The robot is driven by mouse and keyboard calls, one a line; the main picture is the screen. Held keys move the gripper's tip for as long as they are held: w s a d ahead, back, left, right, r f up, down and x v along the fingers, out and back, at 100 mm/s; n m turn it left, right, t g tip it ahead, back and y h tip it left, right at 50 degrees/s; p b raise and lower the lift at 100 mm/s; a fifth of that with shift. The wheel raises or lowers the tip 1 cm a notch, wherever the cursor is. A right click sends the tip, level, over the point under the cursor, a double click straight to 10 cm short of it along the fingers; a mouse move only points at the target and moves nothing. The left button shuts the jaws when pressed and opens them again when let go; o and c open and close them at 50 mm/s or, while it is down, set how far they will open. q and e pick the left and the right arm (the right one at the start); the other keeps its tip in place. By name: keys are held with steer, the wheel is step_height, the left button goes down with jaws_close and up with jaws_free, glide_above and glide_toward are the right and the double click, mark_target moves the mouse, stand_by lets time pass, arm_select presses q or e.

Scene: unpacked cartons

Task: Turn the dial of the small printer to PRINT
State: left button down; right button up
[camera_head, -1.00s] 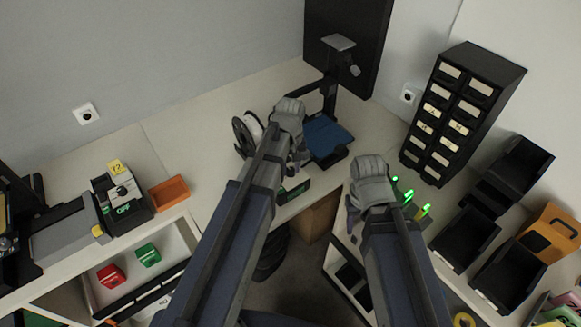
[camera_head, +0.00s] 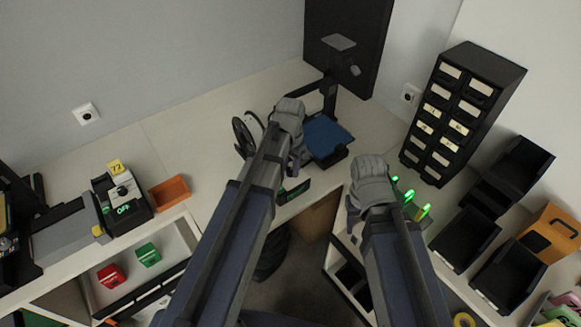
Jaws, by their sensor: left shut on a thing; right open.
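The small printer stands at the back of the bench, with a blue bed (camera_head: 326,136), a dark upright frame and a dark front panel (camera_head: 293,190) showing small green text that I cannot read. My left gripper (camera_head: 298,155) is at the printer's front left, above the panel. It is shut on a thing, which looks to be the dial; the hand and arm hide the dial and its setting. My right gripper (camera_head: 354,214) is open and apart from the printer, near the bench's inner edge; its fingers are mostly hidden.
Green-lit sticks (camera_head: 408,197) stand beside my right gripper. A drawer cabinet (camera_head: 456,115) and black bins (camera_head: 465,238) are at right.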

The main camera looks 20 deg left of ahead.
mark_target(291, 170)
arm_select(q)
steer(key=m, duration=0.5)
steer(key=shift+m, duration=0.4)
stand_by(0.4)
steer(key=c, duration=0.5)
jaws_free()
steer(key=shift+c, duration=0.2)
steer(key=shift+r, duration=0.1)
step_height(291, 170, up, 8)
steer(key=p, duration=0.8)
steer(key=shift+f, duration=0.25)
